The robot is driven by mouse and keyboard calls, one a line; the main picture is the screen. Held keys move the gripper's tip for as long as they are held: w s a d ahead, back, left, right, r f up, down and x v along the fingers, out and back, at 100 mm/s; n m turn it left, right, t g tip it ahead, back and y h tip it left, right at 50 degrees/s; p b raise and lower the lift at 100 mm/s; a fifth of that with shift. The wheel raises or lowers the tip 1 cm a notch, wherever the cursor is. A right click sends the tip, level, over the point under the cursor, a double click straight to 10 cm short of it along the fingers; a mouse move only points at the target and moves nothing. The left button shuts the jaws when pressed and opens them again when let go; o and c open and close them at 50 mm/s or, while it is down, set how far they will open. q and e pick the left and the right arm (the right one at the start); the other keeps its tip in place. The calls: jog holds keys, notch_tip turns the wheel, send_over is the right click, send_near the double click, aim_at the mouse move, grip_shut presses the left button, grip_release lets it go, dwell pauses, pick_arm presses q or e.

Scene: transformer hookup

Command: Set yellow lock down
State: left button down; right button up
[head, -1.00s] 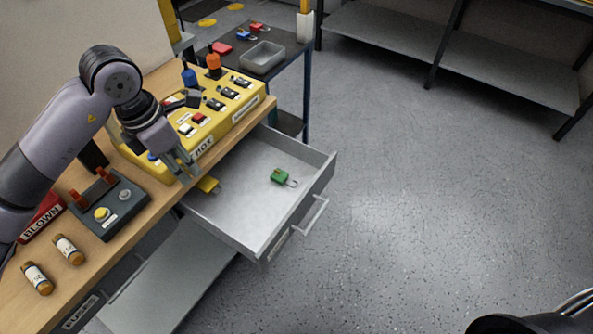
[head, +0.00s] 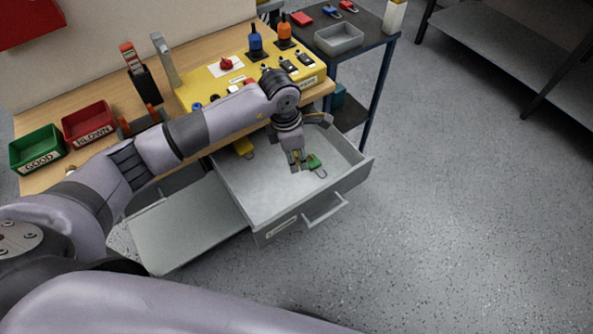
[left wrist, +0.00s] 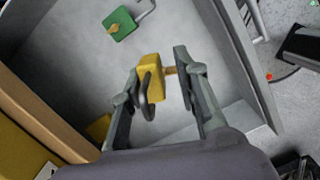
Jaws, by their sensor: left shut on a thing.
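My left gripper (head: 298,166) is over the open drawer (head: 262,228), its fingers pointing down. In the left wrist view its fingers (left wrist: 156,80) are shut on a yellow lock (left wrist: 152,77) with a dark shackle. The head view barely shows this lock; I cannot tell whether it touches the drawer floor. Another yellow lock (head: 244,147) lies in the drawer's back left corner and shows partly in the left wrist view (left wrist: 98,127). A green lock (head: 315,162) lies just right of the gripper; the left wrist view shows it too (left wrist: 120,25). My right gripper is not in view.
The drawer floor left of and in front of the gripper is clear. Its walls and handle (head: 324,209) stick out from the bench. Behind is a yellow control box (head: 190,93). A green bin (head: 37,150) and a red bin (head: 88,124) stand at left.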

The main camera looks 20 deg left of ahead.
pick_arm(q)
notch_tip(320, 180, down, 5)
jog(key=shift+d+r, duration=0.1)
notch_tip(320, 180, down, 4)
jog(key=shift+p, duration=0.4)
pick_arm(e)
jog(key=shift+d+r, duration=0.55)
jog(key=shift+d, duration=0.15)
pick_arm(q)
jog(key=shift+f, duration=0.2)
jog(key=c, duration=1.2)
grip_release()
jog(key=shift+c, duration=0.2)
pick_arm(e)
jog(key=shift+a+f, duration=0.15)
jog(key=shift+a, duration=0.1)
pick_arm(q)
jog(key=shift+r, duration=0.1)
